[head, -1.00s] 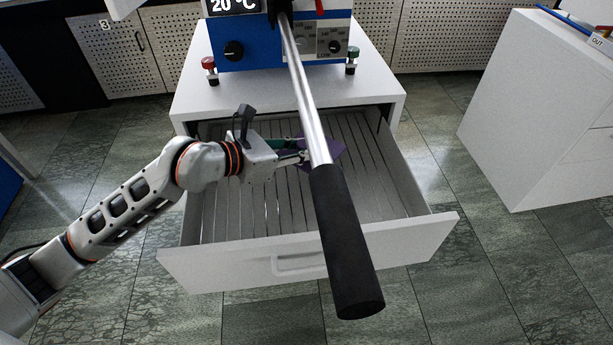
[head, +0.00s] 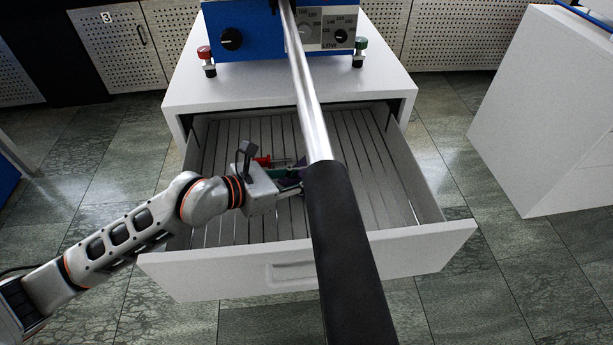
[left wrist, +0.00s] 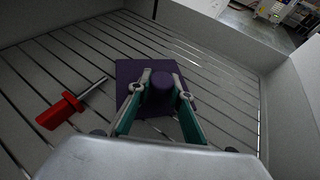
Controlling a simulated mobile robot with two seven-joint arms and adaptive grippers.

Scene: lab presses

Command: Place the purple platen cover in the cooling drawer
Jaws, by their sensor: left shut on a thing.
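The purple platen cover (left wrist: 130,74) is a flat square plate with a round knob on top, seen in the left wrist view. My left gripper (left wrist: 160,84) is shut on the knob from both sides. In the head view my left gripper (head: 299,184) reaches from the left into the open cooling drawer (head: 205,268). There the cover is mostly hidden behind the fingers and the lever. The plate is over the slatted drawer floor; I cannot tell whether it touches it. My right gripper is in neither view.
A red-handled screwdriver (left wrist: 60,110) lies on the drawer floor beside the cover. The press lever's black grip (head: 345,255) crosses in front of the drawer. The blue press (head: 260,35) stands on the cabinet above. The drawer's right part looks clear.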

